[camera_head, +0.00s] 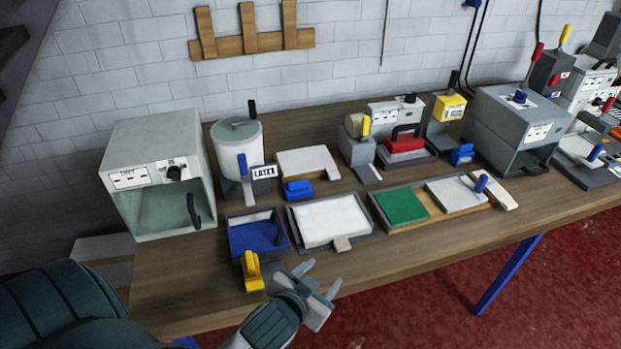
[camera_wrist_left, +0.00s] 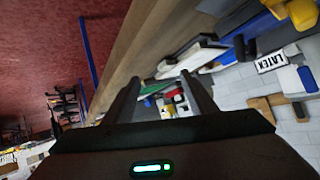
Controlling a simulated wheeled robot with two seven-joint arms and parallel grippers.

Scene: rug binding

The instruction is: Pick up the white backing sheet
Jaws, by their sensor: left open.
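A white sheet (camera_head: 328,220) lies flat in a shallow grey tray (camera_head: 372,234) near the front of the bench, with a small tan tab at its front edge. Another white slab (camera_head: 306,162) lies behind it; which one is the backing sheet is not certain from looks alone. My left gripper (camera_head: 321,276) is open and empty at the bench's front edge, in front of the tray and apart from the sheet. In the left wrist view its two fingers (camera_wrist_left: 162,86) stand apart, with a pale flat piece (camera_wrist_left: 196,52) beyond them. My right gripper is not in view.
A tray with a green pad (camera_head: 402,206) is on the right. A grey-green box oven (camera_head: 158,175) and a pot (camera_head: 236,148) stand at the left. The front bench strip (camera_head: 420,252) is clear.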

